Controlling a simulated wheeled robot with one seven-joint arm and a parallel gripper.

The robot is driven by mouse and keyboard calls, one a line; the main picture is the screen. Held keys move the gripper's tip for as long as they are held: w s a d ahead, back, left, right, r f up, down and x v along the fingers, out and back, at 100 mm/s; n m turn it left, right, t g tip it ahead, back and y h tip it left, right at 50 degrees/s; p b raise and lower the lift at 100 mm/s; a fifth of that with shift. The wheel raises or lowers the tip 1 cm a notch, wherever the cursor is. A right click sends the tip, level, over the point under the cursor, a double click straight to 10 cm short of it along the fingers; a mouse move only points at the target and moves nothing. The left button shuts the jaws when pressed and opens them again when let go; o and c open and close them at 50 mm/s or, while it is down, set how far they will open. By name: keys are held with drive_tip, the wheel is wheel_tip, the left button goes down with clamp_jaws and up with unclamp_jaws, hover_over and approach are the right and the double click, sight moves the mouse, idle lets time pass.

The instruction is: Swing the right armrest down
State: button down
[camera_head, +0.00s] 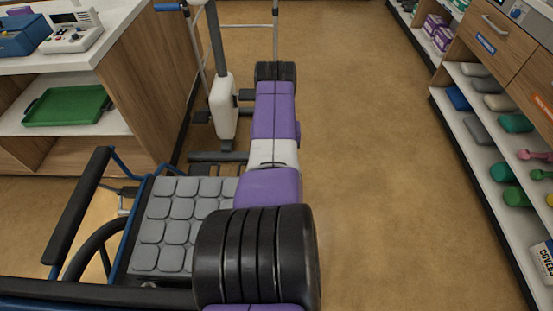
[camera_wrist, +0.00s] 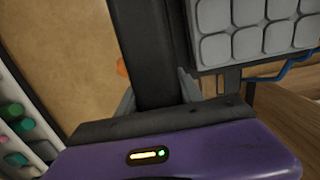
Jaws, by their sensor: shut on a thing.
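The right armrest (camera_wrist: 150,45) is a long black bar beside the seat in the wrist view. My gripper (camera_wrist: 157,95) has one grey finger on each side of this bar and is shut on it. The bar runs away from the fingers to the top of the picture; its exact tilt cannot be told. In the head view my purple and black arm covers the right armrest and the gripper. The wheelchair seat (camera_head: 172,225) has a grey padded cushion, also in the wrist view (camera_wrist: 250,38). The other armrest (camera_head: 80,210) is black, on the seat's left.
A wooden counter (camera_head: 150,70) with a green tray (camera_head: 70,106) stands at the left. A white-and-grey wheeled stand (camera_head: 223,105) is beyond the seat. Shelves (camera_head: 480,130) with colourful items line the right. Brown floor (camera_head: 370,150) is clear between my arm and the shelves.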

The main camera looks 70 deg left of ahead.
drive_tip(key=c, duration=0.8)
unclamp_jaws()
drive_tip(key=shift+o, duration=0.2)
drive_tip(key=shift+w+a+r+p, duration=0.1)
drive_tip(key=shift+r+p, duration=0.5)
drive_tip(key=shift+r, duration=1.35)
drive_tip(key=shift+a+r+p, duration=0.1)
drive_tip(key=shift+r+p, duration=0.5)
drive_tip(key=shift+r, duration=1.3)
